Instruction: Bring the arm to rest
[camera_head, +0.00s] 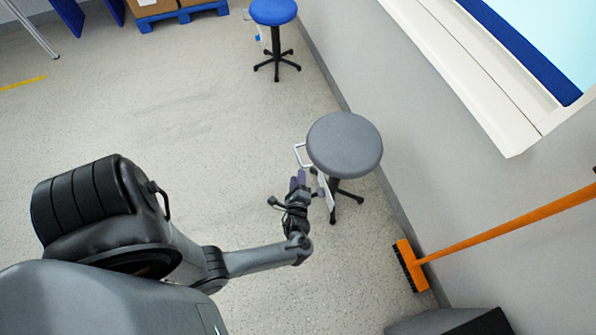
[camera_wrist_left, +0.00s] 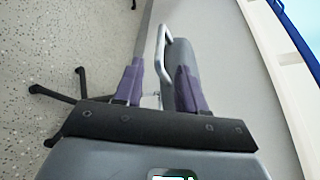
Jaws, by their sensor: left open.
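My left arm reaches in from the lower left in the head view. Its gripper (camera_head: 298,180) is near the left side of a grey round stool (camera_head: 345,145), a little below the seat in the picture. In the left wrist view the two purple-tipped fingers (camera_wrist_left: 158,82) stand apart, with a gap between them. A pale metal loop (camera_wrist_left: 161,50) beside the stool seat shows in and beyond that gap. I cannot tell whether a finger touches the loop or the stool. No rotary switch can be made out. My right gripper is not in view.
A blue stool (camera_head: 273,12) stands farther back along the wall. An orange broom (camera_head: 412,265) leans at the lower right. Boxes on a blue pallet (camera_head: 182,15) are at the top left. The wall with a white sill (camera_head: 470,75) bounds the right. Open floor (camera_head: 180,120) lies to the left.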

